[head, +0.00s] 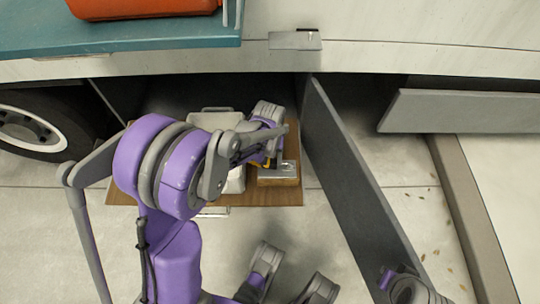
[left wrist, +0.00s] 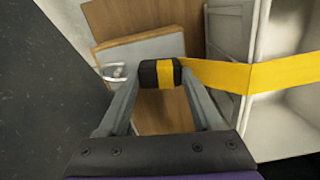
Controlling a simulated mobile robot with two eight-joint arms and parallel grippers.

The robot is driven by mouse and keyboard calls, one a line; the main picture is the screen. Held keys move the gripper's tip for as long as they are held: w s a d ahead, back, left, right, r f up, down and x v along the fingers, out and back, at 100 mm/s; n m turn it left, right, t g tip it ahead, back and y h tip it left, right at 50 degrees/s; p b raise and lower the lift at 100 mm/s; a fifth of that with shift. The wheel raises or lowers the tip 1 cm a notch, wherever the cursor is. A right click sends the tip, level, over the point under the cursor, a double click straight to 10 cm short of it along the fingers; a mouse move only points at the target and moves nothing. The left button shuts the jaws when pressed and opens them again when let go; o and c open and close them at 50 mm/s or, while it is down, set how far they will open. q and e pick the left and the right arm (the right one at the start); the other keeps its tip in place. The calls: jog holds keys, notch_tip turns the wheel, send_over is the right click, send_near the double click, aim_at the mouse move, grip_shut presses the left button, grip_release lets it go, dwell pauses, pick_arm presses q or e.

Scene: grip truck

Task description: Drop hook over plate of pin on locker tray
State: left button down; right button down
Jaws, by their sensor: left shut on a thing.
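My left gripper (left wrist: 163,82) is shut on a black block with a yellow band (left wrist: 165,73), which joins a yellow strap (left wrist: 245,77) running off to the right. The hook's shape is not distinct. The brown wooden locker tray (head: 292,195) lies in the opening under the truck. A small wood-sided block on it carries a grey metal plate (head: 284,169). In the left wrist view the plate, with a shiny pin fitting (left wrist: 115,72), is beyond and left of the held block, apparently apart. In the head view my left gripper (head: 268,150) is over the tray, its fingertips largely hidden.
White containers (head: 212,118) stand on the tray's left and middle, partly behind my left arm. A dark door panel (head: 350,170) stands close on the right, with another grey panel (head: 450,112) beyond. A truck wheel (head: 30,127) is at the left. Pale floor lies in front.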

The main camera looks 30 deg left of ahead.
pick_arm(q)
jog(key=shift+f, duration=0.5)
jog(key=shift+f+b, duration=0.25)
jog(key=shift+b, duration=0.15)
grip_release()
notch_tip(320, 180, up, 11)
jog(key=p, duration=0.3)
dwell(0.3)
jog(key=shift+f, duration=0.1)
